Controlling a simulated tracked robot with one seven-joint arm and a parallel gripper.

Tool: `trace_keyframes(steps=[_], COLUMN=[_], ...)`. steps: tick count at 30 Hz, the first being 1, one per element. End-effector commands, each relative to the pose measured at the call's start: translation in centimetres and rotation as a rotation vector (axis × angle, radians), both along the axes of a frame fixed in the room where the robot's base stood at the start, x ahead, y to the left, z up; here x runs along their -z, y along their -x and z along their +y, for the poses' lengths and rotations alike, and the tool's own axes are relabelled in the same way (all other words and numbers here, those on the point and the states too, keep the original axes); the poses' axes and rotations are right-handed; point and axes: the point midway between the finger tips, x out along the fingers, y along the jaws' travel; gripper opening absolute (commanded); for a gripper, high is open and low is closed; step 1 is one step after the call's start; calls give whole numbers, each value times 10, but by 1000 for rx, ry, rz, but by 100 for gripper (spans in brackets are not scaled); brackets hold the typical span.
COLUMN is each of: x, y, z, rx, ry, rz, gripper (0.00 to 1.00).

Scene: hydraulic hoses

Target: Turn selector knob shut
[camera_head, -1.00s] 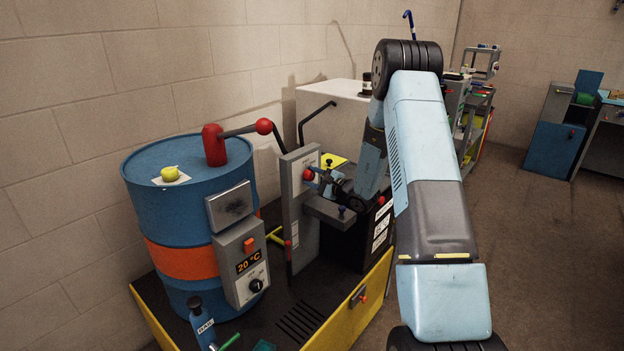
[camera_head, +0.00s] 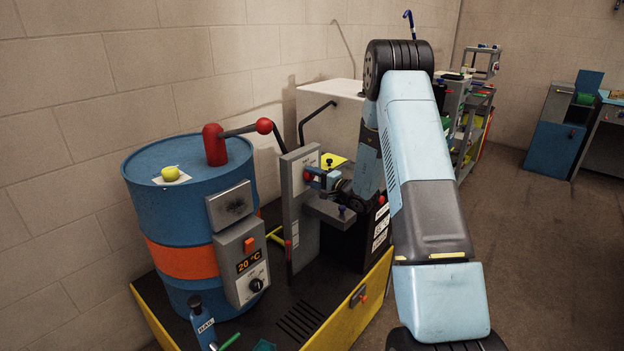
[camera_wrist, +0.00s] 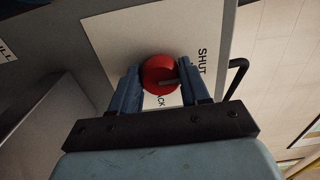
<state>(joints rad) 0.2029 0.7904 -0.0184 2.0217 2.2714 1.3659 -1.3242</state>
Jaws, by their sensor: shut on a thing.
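The red selector knob (camera_head: 307,176) is on the face of a grey upright panel (camera_head: 296,215) right of the blue drum. In the wrist view the red knob (camera_wrist: 158,76) sits on a white label plate (camera_wrist: 112,38) with the word SHUT along its right side; other lettering is partly hidden. In the head view my gripper (camera_head: 316,178) reaches the panel from the right.
A blue drum (camera_head: 185,215) with a red lever (camera_head: 262,126) stands left of the panel. A grey box (camera_head: 241,262) reading 20 °C has a black dial. A grey ledge (camera_head: 328,210) with a small blue knob juts out below my gripper. Open floor lies at right.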

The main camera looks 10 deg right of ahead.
Motion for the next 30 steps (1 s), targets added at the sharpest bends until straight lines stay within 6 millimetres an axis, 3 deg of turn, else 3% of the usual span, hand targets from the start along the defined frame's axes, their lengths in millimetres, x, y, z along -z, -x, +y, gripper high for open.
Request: trace_keyframes(steps=[11,12,18,20,30], x=[6,6,4,3,2], y=[2,2,1,1,5], z=[2,2,1,0,-4], rx=[-3,-3,-1,-1,2], ry=[5,5,5,5,5], rz=[11,11,6,5,3], gripper=[15,48,67,71,71])
